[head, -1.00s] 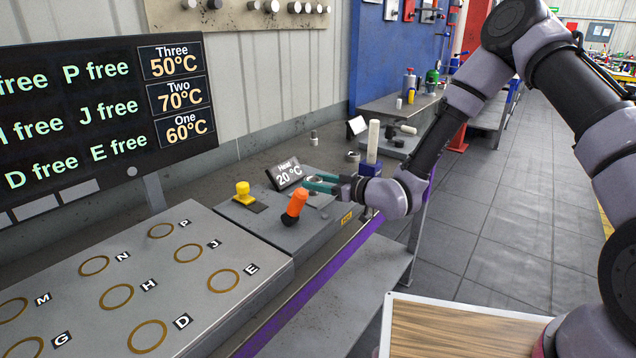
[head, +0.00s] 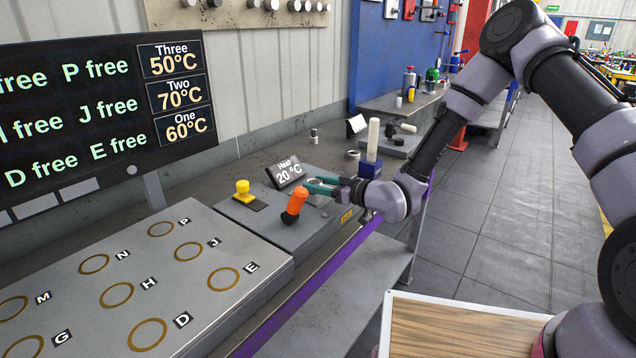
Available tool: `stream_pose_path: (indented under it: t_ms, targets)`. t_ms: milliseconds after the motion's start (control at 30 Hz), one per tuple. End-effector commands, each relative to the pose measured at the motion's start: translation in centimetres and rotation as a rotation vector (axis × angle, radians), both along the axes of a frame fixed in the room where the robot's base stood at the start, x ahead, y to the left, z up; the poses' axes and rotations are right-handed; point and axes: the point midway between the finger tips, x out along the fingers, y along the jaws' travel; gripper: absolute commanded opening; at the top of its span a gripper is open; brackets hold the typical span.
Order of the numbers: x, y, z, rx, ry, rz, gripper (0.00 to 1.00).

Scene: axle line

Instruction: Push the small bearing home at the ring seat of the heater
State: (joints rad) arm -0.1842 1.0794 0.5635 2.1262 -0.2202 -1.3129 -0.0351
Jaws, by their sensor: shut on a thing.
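The heater (head: 282,228) is a grey box on the bench with a small tilted display (head: 288,172) reading "Heat 20 °C". My gripper (head: 314,185) has teal fingers and reaches in from the right, low over the back right part of the heater top. It is shut on a small metal ring, the small bearing (head: 316,198), right at the ring seat. The fingers hide most of the seat, so I cannot tell whether the bearing is fully down.
An orange-topped lever (head: 296,202) stands close to the left of my fingers. A yellow button (head: 243,190) is farther left. A white post on a blue block (head: 371,155) stands behind my wrist. A grey plate with lettered rings (head: 140,280) fills the front left.

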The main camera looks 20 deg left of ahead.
Motion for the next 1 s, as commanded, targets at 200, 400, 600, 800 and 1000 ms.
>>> stream_pose_path:
  t_ms: [200,400,600,800,1000]
  targets:
    - [0.0,0.0,-0.6,0.001,0.0,0.0,0.0]
    - [0.0,0.0,-1.0,0.001,0.0,0.0,0.0]
    - [0.0,0.0,-1.0,0.001,0.0,0.0,0.89]
    - [0.0,0.0,-1.0,-0.001,0.0,-0.001,0.89]
    - [-0.6,-1.8,-0.8,-0.002,0.004,-0.002,0.89]
